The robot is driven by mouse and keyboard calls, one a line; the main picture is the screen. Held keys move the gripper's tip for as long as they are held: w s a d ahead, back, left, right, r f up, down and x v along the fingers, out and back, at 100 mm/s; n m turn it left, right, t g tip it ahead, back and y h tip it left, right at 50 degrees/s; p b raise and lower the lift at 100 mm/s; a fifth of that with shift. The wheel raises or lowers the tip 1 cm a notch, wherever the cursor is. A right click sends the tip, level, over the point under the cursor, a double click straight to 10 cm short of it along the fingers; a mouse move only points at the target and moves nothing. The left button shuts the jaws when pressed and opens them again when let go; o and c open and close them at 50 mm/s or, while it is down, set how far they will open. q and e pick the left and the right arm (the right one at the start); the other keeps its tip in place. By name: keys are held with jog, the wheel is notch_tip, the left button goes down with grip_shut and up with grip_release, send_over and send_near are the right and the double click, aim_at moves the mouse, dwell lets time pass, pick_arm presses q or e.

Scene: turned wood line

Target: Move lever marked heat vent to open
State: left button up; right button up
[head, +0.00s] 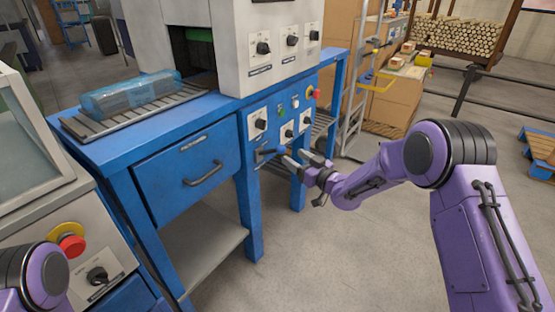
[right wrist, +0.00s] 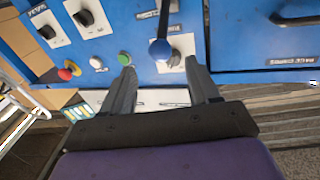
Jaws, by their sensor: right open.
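A lever with a round blue knob (right wrist: 160,49) shows in the right wrist view. Its dark stem runs toward the top edge, and a pale plate lies behind it. In the head view a dark blue lever handle (head: 267,151) sits on the blue panel left of my right gripper (head: 293,156). The right gripper is open, and its fingertips (right wrist: 161,66) stand on either side of the knob's line, a little short of it. I see no contact. The lever's marking is too small to read. My left gripper is out of view.
The blue control panel (right wrist: 215,30) carries black rotary knobs (head: 260,124), a red button (head: 316,94), white and green buttons. A drawer (head: 190,170) with a handle is left of the lever. Floor below is clear.

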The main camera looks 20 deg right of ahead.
aim_at(272, 151)
jog(key=x, duration=0.9)
jog(key=shift+w+a+b, duration=0.1)
jog(key=shift+w+b, duration=0.1)
jog(key=shift+b, duration=0.2)
jog(key=shift+f, duration=0.1)
grip_shut()
